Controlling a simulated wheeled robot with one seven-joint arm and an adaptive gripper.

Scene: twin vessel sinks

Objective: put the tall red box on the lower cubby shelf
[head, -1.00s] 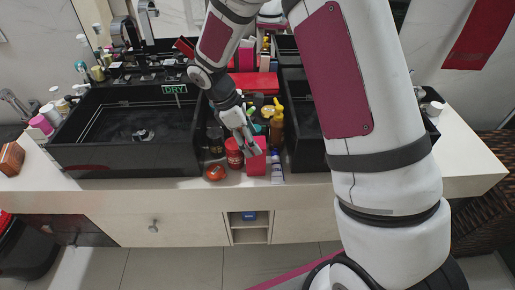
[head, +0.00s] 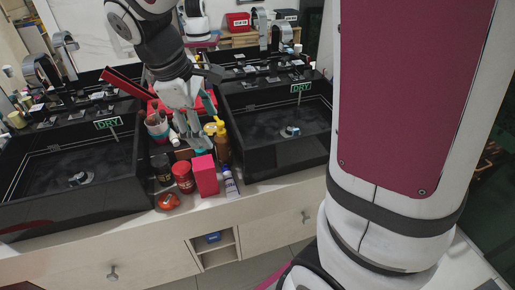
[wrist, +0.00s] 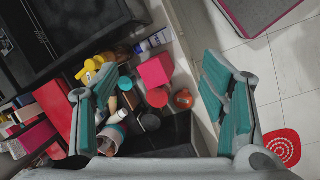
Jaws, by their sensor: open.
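The tall red box (head: 205,175), pinkish red, stands upright at the counter's front edge between the two black sinks. It also shows in the wrist view (wrist: 155,70), beyond and between my fingers. My gripper (head: 194,138) is open and empty, above and behind the box, apart from it. Its teal-padded fingers show wide apart in the wrist view (wrist: 156,66). The cubby is an opening in the cabinet front below the counter. Its lower shelf (head: 219,258) looks empty; a blue item (head: 213,237) lies in the upper compartment.
A dark jar (head: 162,168), a red jar (head: 183,177) and an orange-red item (head: 168,201) stand left of the box. A tube (head: 230,182) and a yellow bottle (head: 221,140) are close on its right. The black sinks (head: 270,150) flank this cluster. Floor before the cubby looks clear.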

